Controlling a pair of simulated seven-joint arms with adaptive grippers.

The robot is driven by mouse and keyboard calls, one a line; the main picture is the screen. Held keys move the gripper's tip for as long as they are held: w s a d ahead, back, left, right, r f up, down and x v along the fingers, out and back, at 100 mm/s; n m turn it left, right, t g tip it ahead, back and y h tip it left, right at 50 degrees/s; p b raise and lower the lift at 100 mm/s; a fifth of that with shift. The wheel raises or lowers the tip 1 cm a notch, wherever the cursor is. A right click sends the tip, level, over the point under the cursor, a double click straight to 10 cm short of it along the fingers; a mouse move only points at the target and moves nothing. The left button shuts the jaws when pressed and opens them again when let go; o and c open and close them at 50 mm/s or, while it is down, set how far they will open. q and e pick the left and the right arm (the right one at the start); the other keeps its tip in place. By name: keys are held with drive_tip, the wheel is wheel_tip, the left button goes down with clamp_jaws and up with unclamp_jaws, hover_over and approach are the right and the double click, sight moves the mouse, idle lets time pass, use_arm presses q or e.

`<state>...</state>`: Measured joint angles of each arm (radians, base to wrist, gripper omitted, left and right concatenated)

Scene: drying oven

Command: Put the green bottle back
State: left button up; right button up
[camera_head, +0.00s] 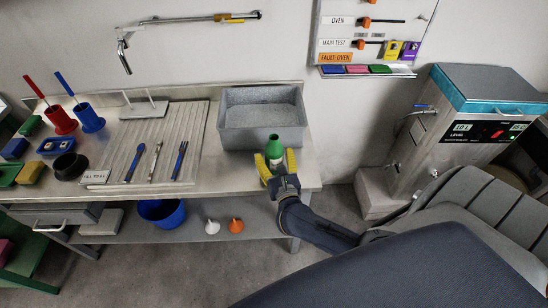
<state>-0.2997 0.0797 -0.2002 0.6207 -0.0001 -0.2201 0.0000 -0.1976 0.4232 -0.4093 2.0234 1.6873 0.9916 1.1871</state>
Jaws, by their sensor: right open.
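The green bottle (274,147) stands upright near the front right of the metal bench (232,172), just in front of the grey basin. It has a white label low on its body. My right gripper (274,161) is at the bottle with its yellow fingers open, one on each side. Whether the fingers touch the bottle cannot be told. The bottle's base is partly hidden by the gripper. My left gripper is not in view.
A grey basin (262,138) sits right behind the bottle. A ribbed drying board (205,135) with several tools lies to the left. Red (60,121) and blue (89,119) cups stand further left. A machine with a display (462,128) stands at right.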

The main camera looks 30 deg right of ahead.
drive_tip(key=v, duration=1.2)
